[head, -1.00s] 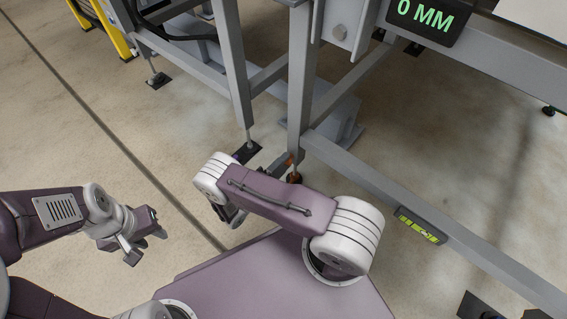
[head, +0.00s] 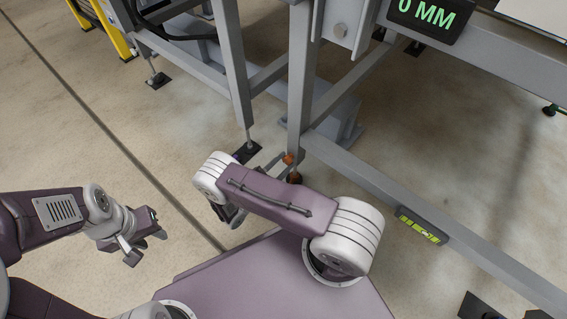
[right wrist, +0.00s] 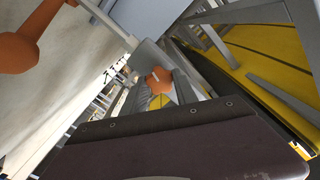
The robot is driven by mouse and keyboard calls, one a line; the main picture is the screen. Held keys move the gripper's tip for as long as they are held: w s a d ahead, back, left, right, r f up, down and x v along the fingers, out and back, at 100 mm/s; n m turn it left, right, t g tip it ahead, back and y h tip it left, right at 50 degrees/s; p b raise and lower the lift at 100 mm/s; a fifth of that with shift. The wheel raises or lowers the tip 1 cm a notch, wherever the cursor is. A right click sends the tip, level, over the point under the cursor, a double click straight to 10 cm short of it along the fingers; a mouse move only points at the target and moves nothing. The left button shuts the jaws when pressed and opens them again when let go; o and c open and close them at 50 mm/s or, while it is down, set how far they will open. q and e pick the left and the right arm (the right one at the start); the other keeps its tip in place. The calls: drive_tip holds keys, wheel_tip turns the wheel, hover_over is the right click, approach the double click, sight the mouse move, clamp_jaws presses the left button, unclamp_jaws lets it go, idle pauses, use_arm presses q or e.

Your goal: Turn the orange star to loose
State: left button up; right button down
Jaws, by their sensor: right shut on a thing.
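The orange star (head: 288,158) shows as a small patch beside the lower end of a grey post in the head view, between the fingers of my right gripper (head: 286,160). My right arm hides part of this spot. In the right wrist view an orange knob (right wrist: 159,80) sits at the grey fingers, and the gripper is shut on it. My left gripper (head: 143,246) is open and empty over the floor at the left.
A second orange piece (head: 295,177) is just below, at the post's foot. A display (head: 425,15) reads 0 MM. Open floor lies at the left.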

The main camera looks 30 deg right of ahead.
drive_tip(key=shift+n, duration=0.6)
drive_tip(key=c, duration=1)
unclamp_jaws()
drive_tip(key=shift+o, duration=0.2)
drive_tip(key=shift+a, duration=0.1)
drive_tip(key=p+v, duration=0.3)
drive_tip(key=v, duration=0.6)
